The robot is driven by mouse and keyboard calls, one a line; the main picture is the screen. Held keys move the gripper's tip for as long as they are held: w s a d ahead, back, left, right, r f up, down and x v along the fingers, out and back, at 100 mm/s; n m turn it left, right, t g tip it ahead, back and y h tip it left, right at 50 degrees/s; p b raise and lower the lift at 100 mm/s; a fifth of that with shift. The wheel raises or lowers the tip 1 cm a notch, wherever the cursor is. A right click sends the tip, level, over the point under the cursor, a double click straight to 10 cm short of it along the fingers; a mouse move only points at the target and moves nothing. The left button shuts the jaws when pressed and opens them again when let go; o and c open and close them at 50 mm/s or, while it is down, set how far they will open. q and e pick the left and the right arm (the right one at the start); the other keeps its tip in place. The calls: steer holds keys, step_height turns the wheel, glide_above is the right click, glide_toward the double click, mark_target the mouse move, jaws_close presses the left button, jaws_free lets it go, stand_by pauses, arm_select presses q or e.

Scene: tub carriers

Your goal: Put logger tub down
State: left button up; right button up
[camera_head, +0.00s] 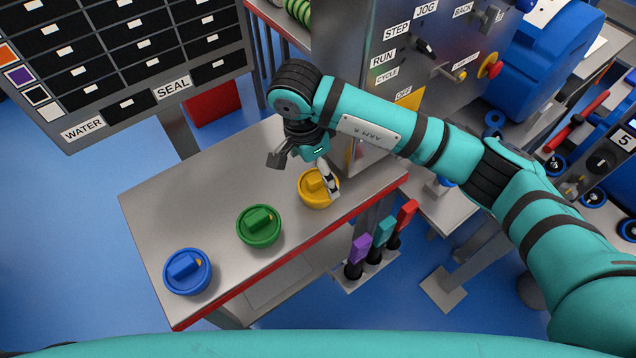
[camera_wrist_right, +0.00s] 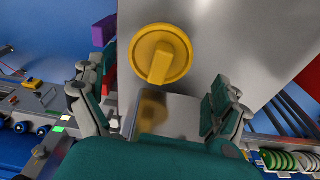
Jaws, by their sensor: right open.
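Three round lidded tubs stand upright in a row on the grey metal bench (camera_head: 160,215). They are a blue tub (camera_head: 187,271), a green tub (camera_head: 259,226) and a yellow tub (camera_head: 313,191). No label tells me which is the logger tub. My right gripper (camera_head: 303,172) is open and empty just by the yellow tub, with one finger overlapping its right side in the head view. In the right wrist view the yellow tub (camera_wrist_right: 161,52) lies ahead between the spread fingers (camera_wrist_right: 163,75), with its bar handle facing me. My left gripper is out of view.
A control cabinet (camera_head: 400,55) stands behind the bench's right end. Purple, teal and red handled items (camera_head: 375,247) sit in a rack by the front edge. A labelled board (camera_head: 125,60) is at the back left. The bench's left part behind the tubs is clear.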

mark_target(318, 176)
steer(key=f, duration=0.1)
steer(key=f+p, duration=0.1)
steer(key=f, duration=0.1)
steer(key=shift+d+f, duration=0.2)
steer(key=shift+f, duration=0.05)
steer(key=shift+w+f, duration=0.15)
steer(key=shift+f, duration=0.1)
steer(key=c, duration=1.4)
steer(key=shift+c, duration=0.2)
steer(key=shift+r, duration=0.15)
